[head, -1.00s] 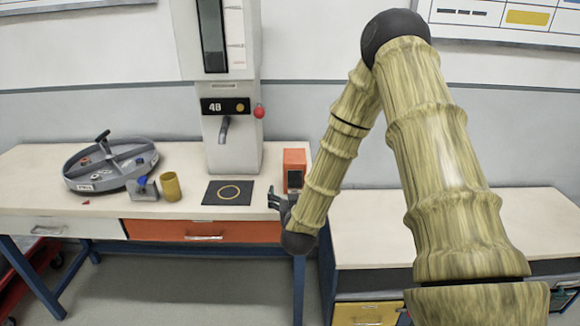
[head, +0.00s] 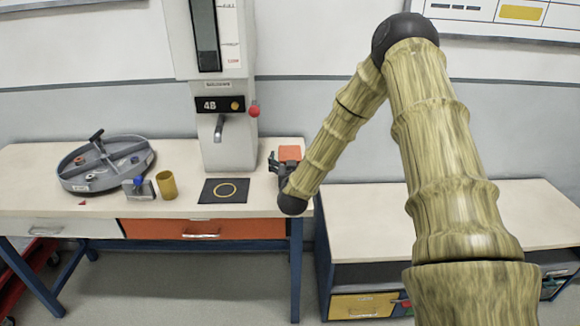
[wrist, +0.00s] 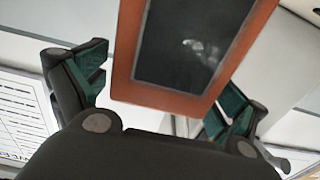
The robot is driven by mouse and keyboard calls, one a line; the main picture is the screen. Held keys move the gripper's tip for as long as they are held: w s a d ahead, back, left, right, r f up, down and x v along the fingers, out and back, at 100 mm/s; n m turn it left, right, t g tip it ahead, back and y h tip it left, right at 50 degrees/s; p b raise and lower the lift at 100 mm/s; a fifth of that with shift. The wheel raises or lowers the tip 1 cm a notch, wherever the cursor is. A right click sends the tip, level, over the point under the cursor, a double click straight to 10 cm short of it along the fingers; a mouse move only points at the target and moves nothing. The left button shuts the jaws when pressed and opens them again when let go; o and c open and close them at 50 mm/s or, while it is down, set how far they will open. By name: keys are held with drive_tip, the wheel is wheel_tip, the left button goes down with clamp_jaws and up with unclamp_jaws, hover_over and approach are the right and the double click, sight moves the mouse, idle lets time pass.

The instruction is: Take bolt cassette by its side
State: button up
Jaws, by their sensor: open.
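The bolt cassette, which I take to be the orange box with a dark front panel, stands at the right end of the left bench in the head view (head: 290,153). My gripper (head: 281,166) is in front of it and hides its lower part. In the wrist view the cassette (wrist: 193,40) shows its orange frame and dark panel, tilted in the picture. My gripper (wrist: 163,83) is open, with one green-padded finger on each side of the cassette. A gap shows at the left finger. I cannot tell whether the right finger touches it.
A yellow cup (head: 167,185) and a round divided tray (head: 75,180) stand further left. The right bench top (head: 400,215) is bare.

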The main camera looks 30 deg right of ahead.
drive_tip(key=shift+x, duration=1.25)
drive_tip(key=shift+c, duration=0.2)
drive_tip(key=c, duration=2.1)
